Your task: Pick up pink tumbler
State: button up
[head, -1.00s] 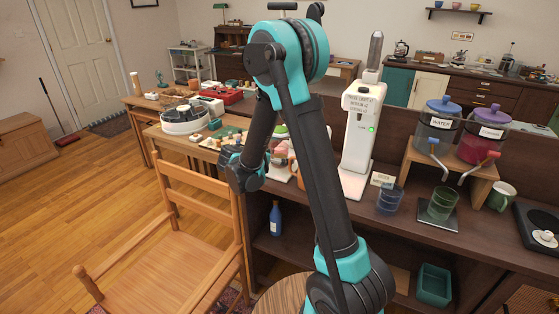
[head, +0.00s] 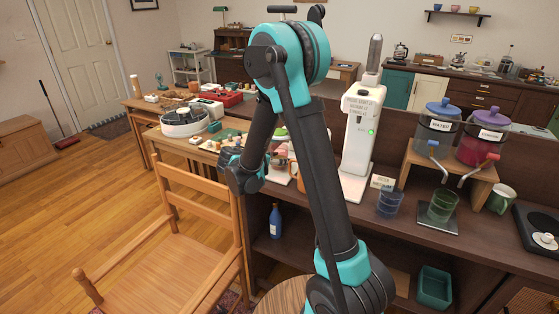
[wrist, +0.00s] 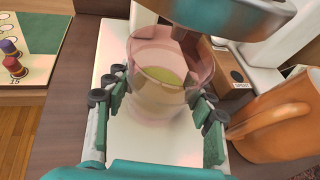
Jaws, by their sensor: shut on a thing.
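The pink tumbler (wrist: 168,68) is see-through and shows in the middle of the wrist view, with a yellowish-green patch seen through it. My gripper (wrist: 160,95) has a finger on either side of the tumbler and is shut on it. The tumbler looks upright, over a white base plate (wrist: 188,149); I cannot tell whether it touches the plate. In the head view my gripper is largely hidden behind my own arm, and the tumbler cannot be made out clearly there.
An orange mug (wrist: 275,120) stands close right of the tumbler. A teal part (wrist: 235,14) overhangs it. A game board with pegs (wrist: 32,48) lies left. In the head view, a white dispenser (head: 358,130), a blue tumbler (head: 389,203) and a green tumbler (head: 441,205) stand right of my arm.

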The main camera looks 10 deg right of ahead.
jog(key=shift+a+r, duration=0.1)
jog(key=shift+r, duration=0.55)
jog(key=s+a, duration=0.9)
jog(key=a, duration=0.3)
jog(key=s+a, duration=1)
jog(key=a, duration=0.2)
jog(key=shift+s+a, duration=0.3)
jog(key=shift+a, duration=0.1)
